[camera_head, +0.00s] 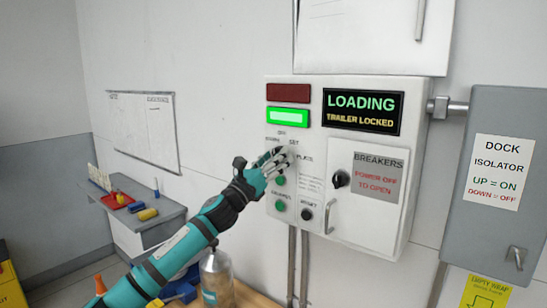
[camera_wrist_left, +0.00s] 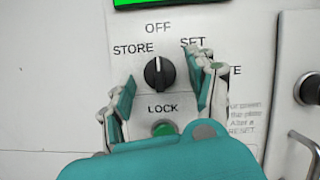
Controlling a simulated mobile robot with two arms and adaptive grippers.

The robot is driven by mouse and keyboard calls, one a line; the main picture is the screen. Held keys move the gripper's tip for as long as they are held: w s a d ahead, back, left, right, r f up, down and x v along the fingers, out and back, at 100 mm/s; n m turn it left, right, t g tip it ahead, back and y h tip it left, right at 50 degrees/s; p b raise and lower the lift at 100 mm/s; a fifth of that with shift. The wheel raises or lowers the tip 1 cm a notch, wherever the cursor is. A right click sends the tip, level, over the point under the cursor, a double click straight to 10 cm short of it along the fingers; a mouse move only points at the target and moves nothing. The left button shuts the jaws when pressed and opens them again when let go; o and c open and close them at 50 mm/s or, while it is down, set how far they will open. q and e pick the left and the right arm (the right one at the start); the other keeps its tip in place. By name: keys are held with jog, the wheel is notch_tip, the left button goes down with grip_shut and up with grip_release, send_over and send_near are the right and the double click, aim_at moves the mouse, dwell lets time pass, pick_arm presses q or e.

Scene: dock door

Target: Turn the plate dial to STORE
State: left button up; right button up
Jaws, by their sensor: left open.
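The plate dial (camera_wrist_left: 159,73) is a black round knob with a white pointer line, on the white control box (camera_head: 313,87). In the left wrist view its pointer stands about upright, toward OFF. STORE is printed to its upper left and SET to its upper right. My left gripper (camera_head: 277,164) is at the box front, and its fingers hide the dial in the head view. In the left wrist view the open fingers (camera_wrist_left: 160,92) stand either side of the dial, with gaps showing between them and the knob. My right gripper is in neither view.
A green LOCK button (camera_wrist_left: 163,129) sits just below the dial. The breaker door (camera_head: 343,208) with its knob and handle is to the right. A grey dock isolator box (camera_head: 490,240) stands further right, and a grey bench (camera_head: 160,222) at left.

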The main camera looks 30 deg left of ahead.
pick_arm(q)
jog(key=shift+c, duration=0.4)
jog(key=c, duration=1.1)
jog(key=shift+o, duration=0.2)
